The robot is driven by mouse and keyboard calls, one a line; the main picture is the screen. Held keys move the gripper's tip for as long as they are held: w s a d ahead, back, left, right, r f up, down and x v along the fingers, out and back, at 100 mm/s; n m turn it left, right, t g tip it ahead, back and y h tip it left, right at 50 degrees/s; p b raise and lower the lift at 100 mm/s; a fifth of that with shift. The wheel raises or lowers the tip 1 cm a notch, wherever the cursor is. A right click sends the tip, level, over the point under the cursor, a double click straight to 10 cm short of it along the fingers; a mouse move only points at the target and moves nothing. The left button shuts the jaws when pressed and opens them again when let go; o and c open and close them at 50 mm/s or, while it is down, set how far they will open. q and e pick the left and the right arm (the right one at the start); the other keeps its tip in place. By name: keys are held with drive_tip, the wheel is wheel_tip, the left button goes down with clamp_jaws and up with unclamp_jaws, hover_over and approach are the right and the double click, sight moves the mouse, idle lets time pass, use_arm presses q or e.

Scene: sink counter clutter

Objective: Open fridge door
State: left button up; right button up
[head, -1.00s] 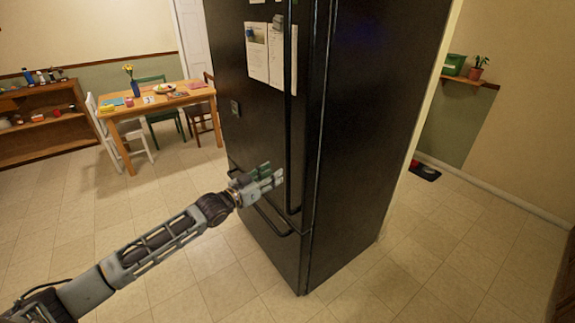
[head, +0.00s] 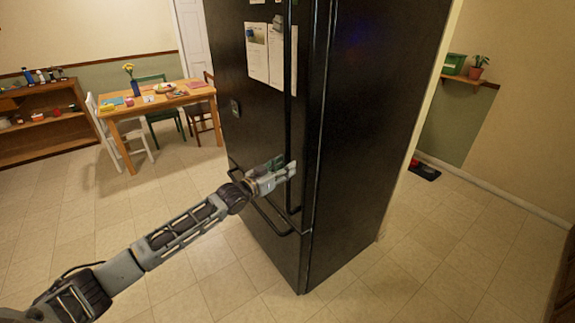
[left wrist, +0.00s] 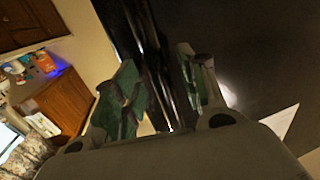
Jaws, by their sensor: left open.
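The black fridge (head: 365,130) stands in the middle of the head view, and its door front (head: 232,60) looks closed. A long vertical door handle (head: 288,110) runs down the front near the right edge. A lower handle (head: 272,220) is on the drawer below. My left gripper (head: 288,170) is at the lower part of the vertical handle. In the left wrist view, the open fingers (left wrist: 160,90) have the dark handle (left wrist: 155,60) between them or just beyond; contact cannot be told. My right gripper is not in view.
A wooden table (head: 155,102) with chairs stands at the back left, beside a low wooden shelf (head: 40,125). The tiled floor (head: 190,250) in front of the fridge is clear. A wall shelf (head: 465,80) with a plant is at the right.

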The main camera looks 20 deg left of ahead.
use_arm(q)
drive_tip(key=shift+x, duration=1.05)
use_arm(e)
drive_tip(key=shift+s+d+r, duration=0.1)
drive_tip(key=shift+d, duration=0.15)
use_arm(q)
drive_tip(key=shift+c, duration=0.2)
drive_tip(key=c, duration=0.5)
drive_tip(key=shift+c, duration=1.1)
clamp_jaws()
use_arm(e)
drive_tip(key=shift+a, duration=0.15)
